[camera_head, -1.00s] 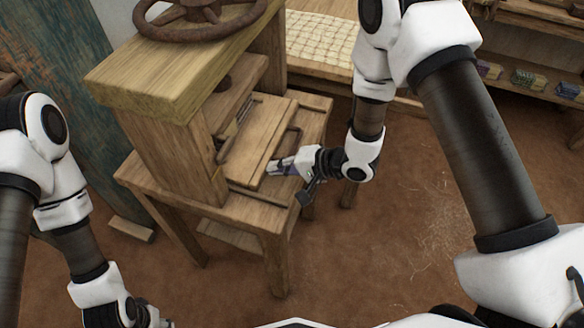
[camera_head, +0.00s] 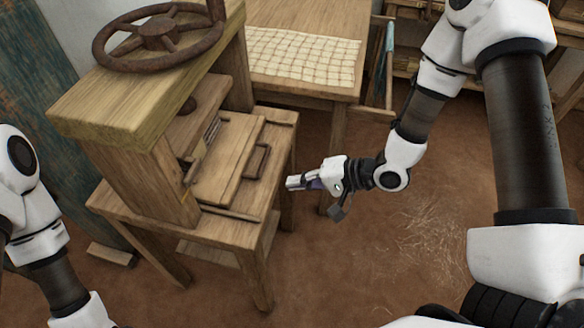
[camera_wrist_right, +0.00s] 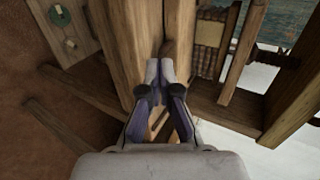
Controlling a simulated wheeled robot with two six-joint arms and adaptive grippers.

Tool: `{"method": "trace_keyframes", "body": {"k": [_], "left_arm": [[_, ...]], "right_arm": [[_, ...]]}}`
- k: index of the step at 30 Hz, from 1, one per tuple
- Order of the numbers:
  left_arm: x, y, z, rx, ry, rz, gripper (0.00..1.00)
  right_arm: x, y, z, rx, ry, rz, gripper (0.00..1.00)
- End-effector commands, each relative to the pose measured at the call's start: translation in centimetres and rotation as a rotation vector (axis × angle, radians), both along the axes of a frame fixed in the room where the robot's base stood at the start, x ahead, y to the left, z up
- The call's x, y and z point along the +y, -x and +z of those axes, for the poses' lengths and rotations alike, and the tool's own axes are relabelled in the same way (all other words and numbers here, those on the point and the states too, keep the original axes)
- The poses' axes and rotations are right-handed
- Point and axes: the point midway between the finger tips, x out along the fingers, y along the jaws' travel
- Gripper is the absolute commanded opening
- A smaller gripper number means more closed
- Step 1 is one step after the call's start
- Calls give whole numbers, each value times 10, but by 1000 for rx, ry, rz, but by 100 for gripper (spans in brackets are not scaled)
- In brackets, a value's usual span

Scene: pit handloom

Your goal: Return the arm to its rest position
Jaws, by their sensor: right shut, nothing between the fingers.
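My right arm (camera_head: 525,130) comes in from the right in the head view. Its gripper (camera_head: 290,183) is just right of the wooden press stand, apart from it and empty. In the right wrist view the two fingers (camera_wrist_right: 167,68) are together with nothing between them. My left arm (camera_head: 38,225) stands at the lower left of the head view, and its gripper is out of the picture.
A wooden press (camera_head: 140,165) with a rusty handwheel (camera_head: 158,32) and a drawer-like board with a handle (camera_head: 232,165) stands left. A table (camera_head: 330,85) with a checked cloth (camera_head: 300,57) is behind. The dirt floor (camera_head: 400,260) at lower right is clear.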

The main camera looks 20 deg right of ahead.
Motion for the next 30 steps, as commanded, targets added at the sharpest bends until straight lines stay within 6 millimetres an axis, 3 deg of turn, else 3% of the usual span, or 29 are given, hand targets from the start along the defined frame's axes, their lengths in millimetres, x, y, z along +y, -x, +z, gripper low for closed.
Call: {"method": "trace_keyframes", "body": {"k": [8,11,14,16,18,21,24,26,30], "left_arm": [[0,0,1,0,0,0,39],[0,0,7,0,0,0,39],[0,0,17,0,0,0,39],[0,0,26,0,0,0,39],[0,0,33,0,0,0,39],[0,0,38,0,0,0,39],[0,0,38,0,0,0,39],[0,0,36,0,0,0,39],[0,0,36,0,0,0,39]], "right_arm": [[-1,2,0,4,1,1,0],[3,14,-12,47,11,17,0],[14,45,-39,154,46,48,0],[14,76,-71,271,130,20,0],[4,111,-103,343,293,22,0],[-24,160,-136,392,573,105,0],[-57,190,-148,402,824,242,0],[-73,198,-149,396,919,321,0],[-83,204,-149,348,999,480,0]]}}
